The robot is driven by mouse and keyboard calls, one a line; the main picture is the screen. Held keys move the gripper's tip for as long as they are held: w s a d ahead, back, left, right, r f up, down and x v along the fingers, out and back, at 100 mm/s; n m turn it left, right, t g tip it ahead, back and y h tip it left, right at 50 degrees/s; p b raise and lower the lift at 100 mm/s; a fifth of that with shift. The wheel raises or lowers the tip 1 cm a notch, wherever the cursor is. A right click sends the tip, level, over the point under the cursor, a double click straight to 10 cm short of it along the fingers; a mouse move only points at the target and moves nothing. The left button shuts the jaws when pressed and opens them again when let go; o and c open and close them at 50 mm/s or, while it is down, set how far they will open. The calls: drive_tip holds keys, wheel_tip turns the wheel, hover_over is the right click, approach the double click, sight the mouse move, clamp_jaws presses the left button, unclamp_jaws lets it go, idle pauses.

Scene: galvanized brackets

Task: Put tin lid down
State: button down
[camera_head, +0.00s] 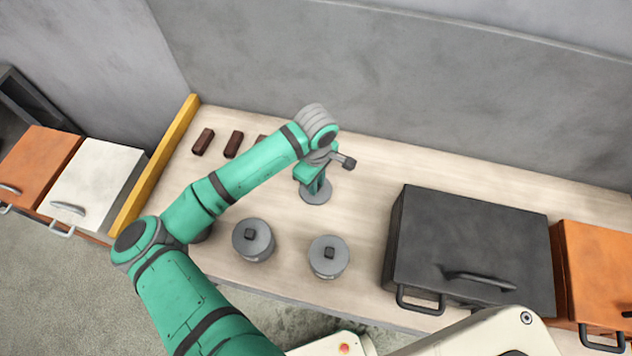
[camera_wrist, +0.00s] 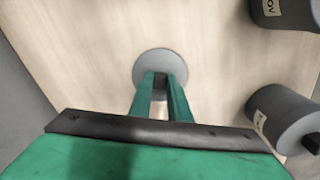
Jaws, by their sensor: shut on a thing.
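A round grey tin lid (camera_head: 316,196) shows under my gripper (camera_head: 317,188) in the head view, over the back middle of the wooden counter. In the wrist view the lid (camera_wrist: 147,64) lies flat-side to the counter, with its dark knob between the fingertips of my gripper (camera_wrist: 161,78). The gripper is shut on that knob. I cannot tell whether the lid touches the counter. Two grey tins (camera_head: 253,240) (camera_head: 328,257) with dark square knobs on top stand in front of the gripper.
Dark brown blocks (camera_head: 203,141) lie at the back left of the wooden counter (camera_head: 380,170). A yellow bar (camera_head: 158,165) edges its left side. A black box with handles (camera_head: 470,245) stands to the right, with an orange box (camera_head: 600,265) beyond. Counter space right of the gripper is clear.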

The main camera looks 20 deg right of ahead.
drive_tip(key=shift+f, duration=0.15)
drive_tip(key=c, duration=1.7)
unclamp_jaws()
drive_tip(key=shift+o, duration=0.2)
wheel_tip(320, 180, up, 12)
